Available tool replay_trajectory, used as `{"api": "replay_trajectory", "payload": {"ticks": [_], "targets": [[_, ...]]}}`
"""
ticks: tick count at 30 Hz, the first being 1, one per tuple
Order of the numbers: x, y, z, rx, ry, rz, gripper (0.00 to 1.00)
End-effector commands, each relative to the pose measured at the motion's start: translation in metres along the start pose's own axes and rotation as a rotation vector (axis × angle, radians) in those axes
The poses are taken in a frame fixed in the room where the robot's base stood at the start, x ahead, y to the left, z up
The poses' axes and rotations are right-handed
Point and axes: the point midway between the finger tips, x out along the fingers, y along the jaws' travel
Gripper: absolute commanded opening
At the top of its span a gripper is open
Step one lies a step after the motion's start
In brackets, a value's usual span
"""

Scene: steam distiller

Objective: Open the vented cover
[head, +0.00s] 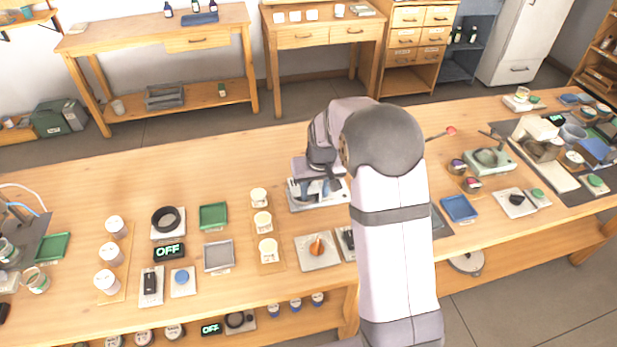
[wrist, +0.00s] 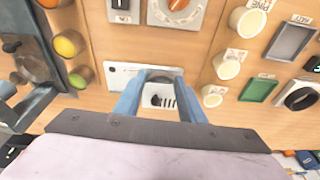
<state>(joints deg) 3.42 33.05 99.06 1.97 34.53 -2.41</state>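A pale grey-white device (head: 297,196) sits on the bench under my gripper (head: 319,188) in the head view, largely hidden by it. In the wrist view, the vented cover (wrist: 162,101) shows black slots between the two blue fingers of my gripper (wrist: 160,77). A grey bar, perhaps the cover's handle, lies between the fingertips. The fingers are apart, but I cannot tell whether they press on the bar. The cover looks closed, as far as it shows.
An orange-knobbed panel (head: 317,247) stands in front of the device. Cream round pieces on a wooden strip (head: 267,267) are to its left, with a green tray (head: 213,216) beyond. A grey-green machine (head: 489,163) stands to the right. Bare bench lies behind the device.

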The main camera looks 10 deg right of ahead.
Motion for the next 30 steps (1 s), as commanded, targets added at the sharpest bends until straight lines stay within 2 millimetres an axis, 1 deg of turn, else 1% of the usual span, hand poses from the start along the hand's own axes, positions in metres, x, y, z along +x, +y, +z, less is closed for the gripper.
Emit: {"api": "replay_trajectory", "payload": {"ticks": [1,3,5,8,13,17,30], "targets": [[-0.009,0.000,-0.022,-0.005,0.054,-0.001,0.36],[-0.018,-0.001,-0.044,-0.011,0.107,-0.001,0.36],[-0.022,-0.001,-0.056,-0.021,0.144,-0.001,0.36],[-0.022,-0.001,-0.059,-0.039,0.163,0.001,0.36],[-0.020,-0.001,-0.059,-0.046,0.160,0.002,0.36],[-0.013,-0.001,-0.060,-0.046,0.157,0.002,0.36],[0.034,-0.001,-0.067,-0.046,0.157,0.002,0.36]]}}
